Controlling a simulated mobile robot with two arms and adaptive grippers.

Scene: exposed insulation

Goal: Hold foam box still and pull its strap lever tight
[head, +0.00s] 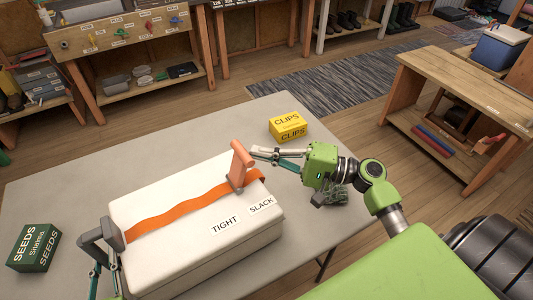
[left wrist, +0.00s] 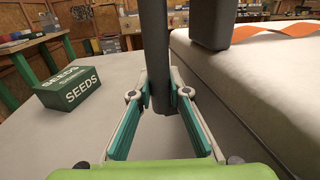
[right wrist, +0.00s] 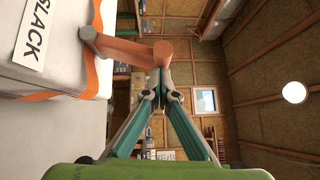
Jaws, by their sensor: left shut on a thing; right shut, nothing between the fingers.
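The white foam box (head: 190,255) lies on the grey table with an orange strap (head: 175,215) along its top. A grey handle (head: 103,238) is at the left end. My left gripper (left wrist: 161,92) is shut on the handle's upright bar. My right gripper (head: 256,153) is shut and empty, its tips right at the lever's top; I cannot tell whether they touch.
A green SEEDS box (head: 33,248) stands left of the foam box. A yellow CLIPS box (head: 288,126) stands behind my right gripper. The table (head: 150,140) is clear behind the foam box.

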